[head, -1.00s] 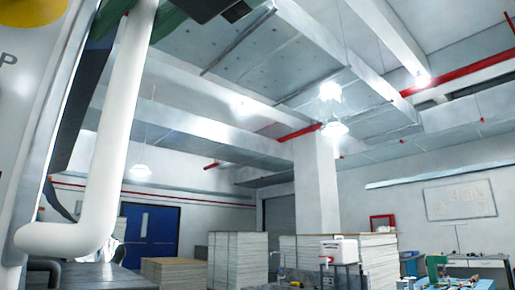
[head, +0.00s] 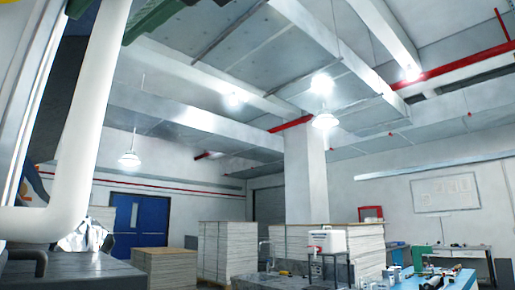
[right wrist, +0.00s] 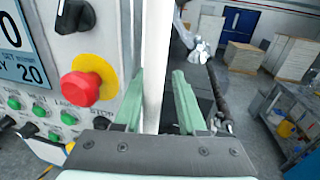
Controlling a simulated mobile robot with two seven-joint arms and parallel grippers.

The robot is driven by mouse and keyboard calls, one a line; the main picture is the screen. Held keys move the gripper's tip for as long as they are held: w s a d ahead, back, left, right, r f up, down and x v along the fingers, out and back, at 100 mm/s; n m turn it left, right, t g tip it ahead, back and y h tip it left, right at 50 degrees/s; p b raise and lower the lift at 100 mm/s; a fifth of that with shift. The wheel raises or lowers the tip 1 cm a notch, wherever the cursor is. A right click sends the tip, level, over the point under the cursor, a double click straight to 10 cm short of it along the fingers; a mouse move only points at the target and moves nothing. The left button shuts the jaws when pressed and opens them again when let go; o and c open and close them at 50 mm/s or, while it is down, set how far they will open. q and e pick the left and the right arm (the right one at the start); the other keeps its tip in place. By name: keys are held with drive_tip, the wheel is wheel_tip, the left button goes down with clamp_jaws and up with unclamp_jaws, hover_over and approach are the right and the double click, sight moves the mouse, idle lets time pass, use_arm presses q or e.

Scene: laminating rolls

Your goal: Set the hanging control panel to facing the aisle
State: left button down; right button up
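The control panel (right wrist: 60,80) fills the left of the right wrist view, with a display (right wrist: 22,50), a red stop knob (right wrist: 82,88) on yellow and several green buttons. In the head view only a strip of the panel (head: 18,75) shows at the left edge. A white bent tube (head: 85,120) stands beside it; it also shows in the right wrist view (right wrist: 155,60). My right gripper (right wrist: 160,78) has its green fingers apart, with the tube between them and a dark gap by the right finger. Part of it shows at the top of the head view (head: 150,18). My left gripper is out of view.
A grey surface (head: 75,272) lies below the tube. A blue door (head: 140,222) is at the back. Open floor (right wrist: 225,105) shows beyond the gripper.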

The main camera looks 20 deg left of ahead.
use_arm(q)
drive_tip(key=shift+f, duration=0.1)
use_arm(e)
drive_tip(key=shift+d, duration=0.15)
drive_tip(key=shift+s+d+f+b, duration=0.15)
drive_tip(key=shift+s+d+b, duration=0.15)
drive_tip(key=shift+d+b, duration=0.15)
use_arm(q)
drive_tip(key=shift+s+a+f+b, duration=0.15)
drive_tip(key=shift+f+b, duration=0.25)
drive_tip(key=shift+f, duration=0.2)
use_arm(e)
drive_tip(key=v, duration=1.1)
drive_tip(key=shift+d, duration=0.2)
drive_tip(key=shift+w, duration=0.2)
